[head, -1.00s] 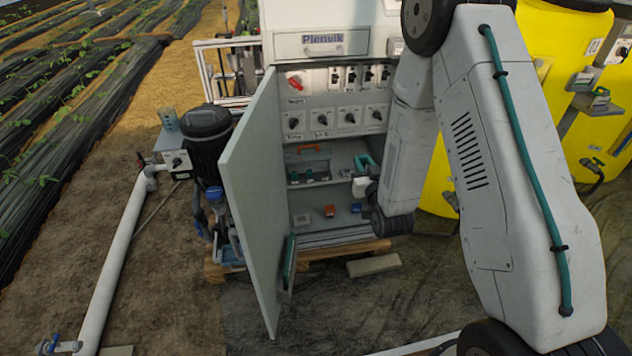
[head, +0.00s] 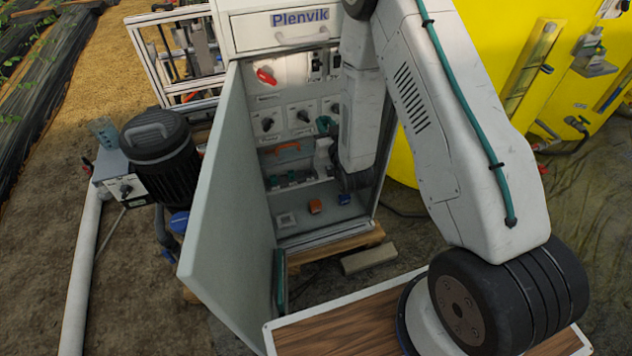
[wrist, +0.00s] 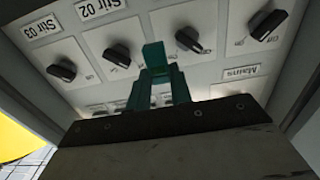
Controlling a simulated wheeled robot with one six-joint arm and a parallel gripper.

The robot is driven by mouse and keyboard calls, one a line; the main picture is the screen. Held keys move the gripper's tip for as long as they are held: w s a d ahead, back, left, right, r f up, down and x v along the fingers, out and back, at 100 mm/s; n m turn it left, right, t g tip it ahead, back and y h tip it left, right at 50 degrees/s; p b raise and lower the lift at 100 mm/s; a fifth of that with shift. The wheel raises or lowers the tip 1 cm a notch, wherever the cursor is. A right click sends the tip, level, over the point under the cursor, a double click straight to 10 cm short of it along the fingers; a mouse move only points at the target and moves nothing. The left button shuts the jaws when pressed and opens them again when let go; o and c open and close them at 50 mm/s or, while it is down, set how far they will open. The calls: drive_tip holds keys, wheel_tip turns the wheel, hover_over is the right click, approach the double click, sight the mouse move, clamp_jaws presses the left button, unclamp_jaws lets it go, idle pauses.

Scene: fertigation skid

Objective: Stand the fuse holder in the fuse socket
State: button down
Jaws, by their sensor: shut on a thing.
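My gripper (head: 325,123) has teal fingers and is up inside the open cabinet, in front of the lower row of switches. In the wrist view its fingers (wrist: 158,92) are close together, shut on a small piece that I take for the fuse holder. That piece is mostly hidden and its tilt cannot be told. A small light-grey square fitting (head: 286,219), which looks like the fuse socket, sits on the cabinet floor at the left, below and apart from my gripper. Nothing is seen standing in it.
An orange block (head: 315,206) and a blue block (head: 344,199) sit right of the grey fitting. A shelf above holds several small teal-grey parts and an orange handle (head: 287,149). The open cabinet door (head: 228,200) stands at the left. Rotary switches (wrist: 117,55) fill the panel.

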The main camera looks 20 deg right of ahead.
wheel_tip(320, 180, down, 13)
drive_tip(key=w+a, duration=0.1)
drive_tip(key=a, duration=0.1)
approach(310, 177)
wheel_tip(310, 177, up, 4)
drive_tip(key=w+r, duration=0.1)
drive_tip(key=shift+w+d+f, duration=0.1)
drive_tip(key=shift+w+f, duration=0.05)
drive_tip(key=shift+w, duration=2.15)
drive_tip(key=shift+w+f, duration=0.15)
drive_tip(key=shift+w, duration=2.1)
drive_tip(key=shift+f, duration=1.05)
drive_tip(key=c, duration=1.2)
unclamp_jaws()
drive_tip(key=shift+s, duration=0.1)
